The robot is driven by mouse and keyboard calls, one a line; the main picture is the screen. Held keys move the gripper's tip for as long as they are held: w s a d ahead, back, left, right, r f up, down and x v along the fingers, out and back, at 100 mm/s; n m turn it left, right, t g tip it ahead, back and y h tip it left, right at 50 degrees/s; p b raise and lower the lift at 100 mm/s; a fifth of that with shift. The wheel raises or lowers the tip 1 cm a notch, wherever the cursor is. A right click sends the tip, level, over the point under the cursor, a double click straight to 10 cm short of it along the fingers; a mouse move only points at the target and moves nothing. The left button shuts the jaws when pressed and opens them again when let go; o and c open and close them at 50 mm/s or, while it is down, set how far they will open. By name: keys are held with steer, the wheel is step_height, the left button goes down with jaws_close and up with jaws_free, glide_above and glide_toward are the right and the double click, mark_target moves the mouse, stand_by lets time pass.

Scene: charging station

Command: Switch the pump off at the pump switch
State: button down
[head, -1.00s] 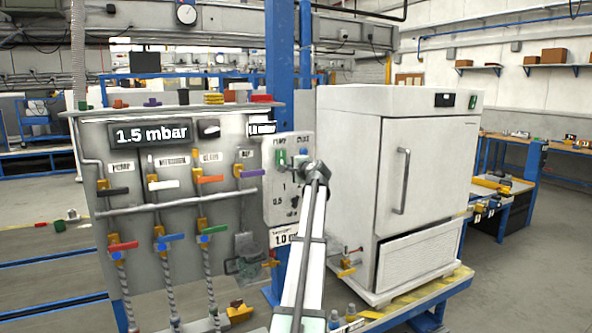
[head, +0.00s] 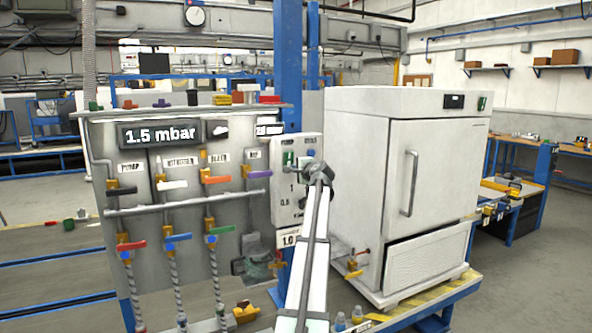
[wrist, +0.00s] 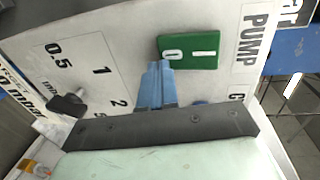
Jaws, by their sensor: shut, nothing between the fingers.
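The pump switch (wrist: 189,51) is a green rocker marked 0 and I beside the word PUMP on a white control box (wrist: 110,50). In the head view the pump switch (head: 289,159) shows small at the upper left of the box, left of my gripper (head: 314,168). In the wrist view my gripper (wrist: 160,66) has its blue fingers shut and empty. Their tips are at the lower edge of the switch, by its 0 half. I cannot tell whether they touch it or which half is pressed in.
A black knob (wrist: 68,104) with a scale sits on the same box. A blue button (wrist: 200,102) is partly hidden behind my gripper. A valve panel (head: 130,235) with coloured handles stands left, a white oven cabinet (head: 365,160) right.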

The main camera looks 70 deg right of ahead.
steer(key=s+a+f, duration=0.2)
steer(key=s+a, duration=0.7)
steer(key=shift+s+a, duration=0.4)
steer(key=shift+n, duration=0.3)
